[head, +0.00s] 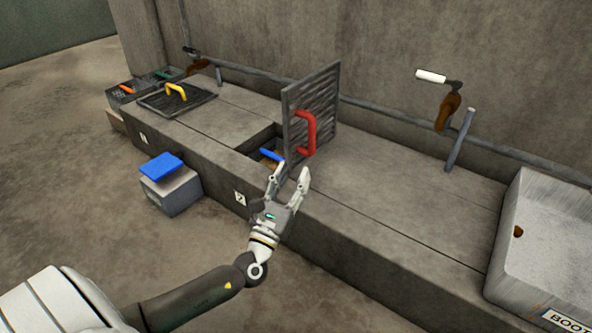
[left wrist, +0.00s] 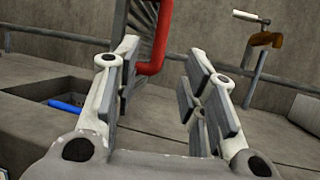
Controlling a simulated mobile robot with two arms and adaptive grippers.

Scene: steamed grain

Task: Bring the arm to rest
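My left gripper (head: 289,180) is open and empty in the head view, above the front edge of the long stone bench. In the left wrist view its two fingers (left wrist: 160,85) stand wide apart with nothing between them. A dark ribbed lid with a red handle (head: 306,134) stands upright on the bench just beyond the fingertips, apart from them as far as I can tell. The red handle (left wrist: 157,40) also shows in the left wrist view behind the left finger. My right gripper is in neither view.
Beside the lid is an open square hole (head: 257,141) with a blue-handled thing (head: 270,154) in it. A yellow-handled lid (head: 178,98) lies at the left. A box with a blue top (head: 168,186) stands on the floor. A stone basin (head: 503,240) is at the right.

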